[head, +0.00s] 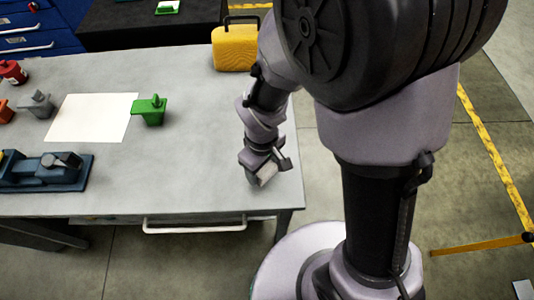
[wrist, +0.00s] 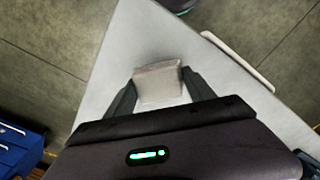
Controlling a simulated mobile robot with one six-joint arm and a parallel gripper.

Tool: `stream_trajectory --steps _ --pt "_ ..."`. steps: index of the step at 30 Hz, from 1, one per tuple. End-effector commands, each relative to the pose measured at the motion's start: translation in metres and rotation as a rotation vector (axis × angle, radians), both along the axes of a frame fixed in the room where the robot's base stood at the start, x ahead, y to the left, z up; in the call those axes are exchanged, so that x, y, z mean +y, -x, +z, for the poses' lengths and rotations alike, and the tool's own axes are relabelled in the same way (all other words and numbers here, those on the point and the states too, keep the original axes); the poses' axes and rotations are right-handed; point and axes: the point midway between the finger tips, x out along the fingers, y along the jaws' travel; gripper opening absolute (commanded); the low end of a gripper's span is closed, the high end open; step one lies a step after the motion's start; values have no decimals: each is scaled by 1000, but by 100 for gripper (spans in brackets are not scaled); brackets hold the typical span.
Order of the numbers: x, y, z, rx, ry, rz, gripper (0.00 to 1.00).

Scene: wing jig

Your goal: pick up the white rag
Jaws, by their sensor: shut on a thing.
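The white rag (wrist: 158,82) looks like a small pale folded block in the wrist view, between the two fingers. My gripper (wrist: 155,92) is shut on it, with one dark finger on each side. In the head view my gripper (head: 262,172) is over the right front corner of the grey table (head: 200,165), and the rag (head: 268,173) shows as a light patch at its fingertips. I cannot tell whether the rag still touches the tabletop.
A white sheet (head: 90,118) lies on the left of the table, with a green object (head: 150,110) beside it. A dark blue fixture (head: 45,172) is at the front left. A yellow case (head: 234,47) stands at the back edge. The table's middle is clear.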

Motion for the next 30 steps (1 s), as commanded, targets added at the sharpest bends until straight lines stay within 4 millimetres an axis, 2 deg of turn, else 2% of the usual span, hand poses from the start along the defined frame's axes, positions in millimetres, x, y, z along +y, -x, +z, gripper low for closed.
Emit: stream_trajectory --steps 9,11,14,21,30 --pt "31 86 10 0 0 7 17" --pt "35 86 1 -7 -5 2 17" --pt "37 92 -1 -6 -4 3 17" --pt "40 105 5 -3 -3 1 17" --pt "40 108 12 -3 -3 0 17"
